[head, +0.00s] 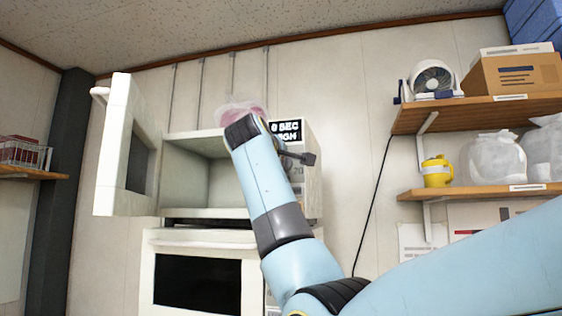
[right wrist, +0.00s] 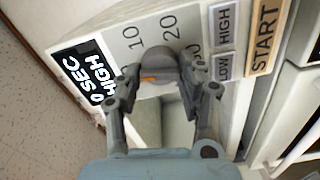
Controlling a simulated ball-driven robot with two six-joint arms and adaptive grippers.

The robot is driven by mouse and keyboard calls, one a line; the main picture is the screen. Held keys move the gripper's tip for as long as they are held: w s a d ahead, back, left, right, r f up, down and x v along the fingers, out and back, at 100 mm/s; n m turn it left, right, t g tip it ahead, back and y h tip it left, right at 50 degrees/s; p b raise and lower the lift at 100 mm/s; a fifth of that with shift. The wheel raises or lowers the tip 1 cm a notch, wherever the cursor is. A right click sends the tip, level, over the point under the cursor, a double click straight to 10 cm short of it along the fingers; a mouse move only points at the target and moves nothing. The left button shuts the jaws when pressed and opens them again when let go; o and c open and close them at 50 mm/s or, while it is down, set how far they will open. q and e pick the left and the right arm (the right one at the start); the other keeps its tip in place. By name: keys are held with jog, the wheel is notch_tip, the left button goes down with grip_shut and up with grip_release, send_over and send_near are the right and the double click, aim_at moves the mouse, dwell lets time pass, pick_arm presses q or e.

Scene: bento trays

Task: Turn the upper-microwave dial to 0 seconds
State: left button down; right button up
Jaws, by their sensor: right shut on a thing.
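The upper microwave (head: 185,172) is white, and its door (head: 112,150) stands open to the left. Its display (head: 287,130) shows white text on black, reading 0 SEC and HIGH; it also shows in the right wrist view (right wrist: 85,78). The round grey dial (right wrist: 158,62) has an orange mark and sits beside the printed 10 and 20. My right gripper (right wrist: 158,78) is shut on the dial, with one finger on each side. In the head view, my right arm hides the dial. My left gripper is not in view.
The START button (right wrist: 264,38) and the HIGH and LOW buttons lie close to the dial. A lower microwave (head: 195,285) stands below. A pink translucent thing (head: 238,107) is on top.

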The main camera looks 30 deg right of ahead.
jog(key=shift+n, duration=1.2)
jog(key=o, duration=1.2)
jog(key=shift+w+a, duration=0.1)
jog(key=shift+c, duration=0.2)
jog(key=shift+f, duration=0.1)
jog(key=v, duration=1.2)
